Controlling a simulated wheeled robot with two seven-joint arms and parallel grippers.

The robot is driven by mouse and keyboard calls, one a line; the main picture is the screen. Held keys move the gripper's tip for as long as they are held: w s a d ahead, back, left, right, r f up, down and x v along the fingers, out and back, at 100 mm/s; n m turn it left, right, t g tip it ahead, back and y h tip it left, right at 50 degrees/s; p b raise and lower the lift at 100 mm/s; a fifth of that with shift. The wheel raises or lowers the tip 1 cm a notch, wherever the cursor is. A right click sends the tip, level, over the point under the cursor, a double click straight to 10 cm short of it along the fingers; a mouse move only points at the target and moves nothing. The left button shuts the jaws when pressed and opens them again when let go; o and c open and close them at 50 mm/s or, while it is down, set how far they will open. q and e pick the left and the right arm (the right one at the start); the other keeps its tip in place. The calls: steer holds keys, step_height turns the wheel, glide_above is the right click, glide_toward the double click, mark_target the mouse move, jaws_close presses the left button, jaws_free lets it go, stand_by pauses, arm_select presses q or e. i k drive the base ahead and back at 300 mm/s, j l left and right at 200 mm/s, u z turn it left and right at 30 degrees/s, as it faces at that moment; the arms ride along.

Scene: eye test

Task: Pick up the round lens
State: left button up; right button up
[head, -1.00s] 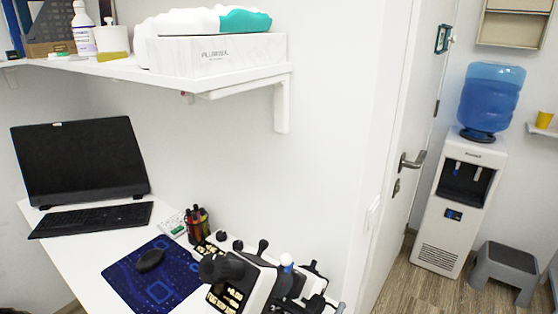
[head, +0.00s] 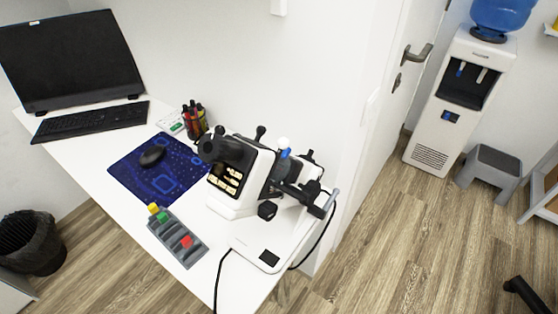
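I cannot make out a round lens in the head view. A white and black optical instrument (head: 236,181) with an eyepiece and knobs stands on the white desk (head: 235,258). A small grey tray (head: 165,233) lies on the desk left of the instrument's base. It holds small yellow, green and red pieces, too small to identify. Neither of my grippers is in view.
On the desk are a monitor (head: 70,58), a keyboard (head: 90,121), a blue mat (head: 125,176) with a mouse (head: 152,155), and a pen holder (head: 196,122). A black bin (head: 30,245) stands at left. A water dispenser (head: 455,100) and grey stool (head: 488,171) stand at right.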

mark_target(281, 169)
steer(key=k+l+u, duration=0.15)
steer(key=l+u, duration=0.25)
steer(key=k+l+u, duration=0.5)
steer(key=l+u, duration=0.25)
